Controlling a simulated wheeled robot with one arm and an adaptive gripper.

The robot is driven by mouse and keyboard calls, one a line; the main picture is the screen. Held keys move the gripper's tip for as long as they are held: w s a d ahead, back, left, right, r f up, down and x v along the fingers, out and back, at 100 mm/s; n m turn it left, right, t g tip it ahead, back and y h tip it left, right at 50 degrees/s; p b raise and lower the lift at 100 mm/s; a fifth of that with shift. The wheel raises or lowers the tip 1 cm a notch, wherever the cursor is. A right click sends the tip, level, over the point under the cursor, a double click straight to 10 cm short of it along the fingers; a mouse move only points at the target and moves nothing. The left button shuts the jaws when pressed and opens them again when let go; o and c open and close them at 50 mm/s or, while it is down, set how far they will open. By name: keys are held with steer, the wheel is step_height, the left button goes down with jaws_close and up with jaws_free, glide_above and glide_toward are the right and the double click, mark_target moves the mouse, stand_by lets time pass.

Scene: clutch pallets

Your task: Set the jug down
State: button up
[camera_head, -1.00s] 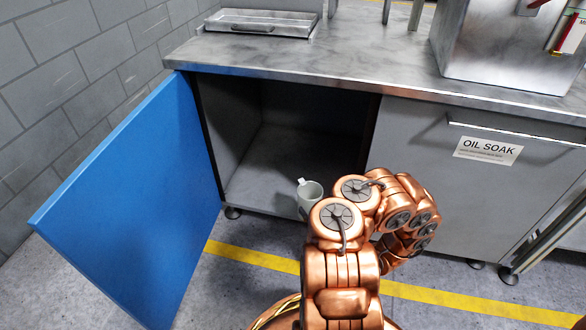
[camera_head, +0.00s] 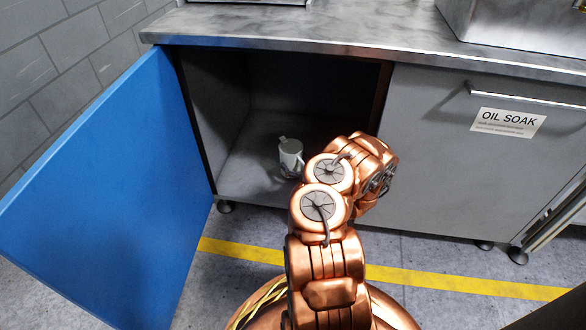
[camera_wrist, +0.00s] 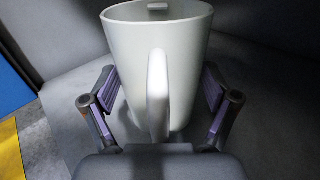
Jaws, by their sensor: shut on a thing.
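The white jug (camera_head: 289,152) is upright inside the open cabinet, over its floor (camera_head: 245,172). In the wrist view the jug (camera_wrist: 185,60) fills the middle, with its handle facing me and its spout on the far rim. My gripper (camera_wrist: 159,93) is shut on the jug, with one finger on each side of its body and the handle between them. I cannot tell whether the jug's base touches the cabinet floor.
The blue cabinet door (camera_head: 105,190) stands swung open at the left. A grey drawer front labelled OIL SOAK (camera_head: 507,122) is at the right. The worktop (camera_head: 330,38) runs above the opening. Free cabinet floor shows to the left of the jug.

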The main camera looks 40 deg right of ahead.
mark_target(288, 152)
steer(key=shift+w+d+f+b, duration=0.15)
steer(key=shift+w+d+b, duration=0.25)
steer(key=shift+w, duration=0.35)
steer(key=shift+w+d+f+b, duration=0.1)
steer(key=shift+w+d+b, duration=0.15)
steer(key=shift+w+d, duration=0.35)
steer(key=shift+a+f+b, duration=0.1)
steer(key=shift+f+b, duration=0.9)
steer(key=shift+f, duration=0.65)
steer(key=shift+f, duration=0.15)
steer(key=o, duration=1.2)
steer(key=shift+c, duration=0.2)
steer(key=shift+r, duration=0.2)
steer(key=s+p, duration=0.1)
steer(key=s, duration=0.3)
steer(key=s+a+p, duration=0.1)
steer(key=s+p, duration=0.1)
steer(key=s, duration=0.2)
steer(key=s+a+p, duration=0.1)
steer(key=s+p, duration=0.1)
steer(key=s, duration=0.2)
steer(key=shift+a, duration=0.1)
steer(key=shift+w, duration=0.15)
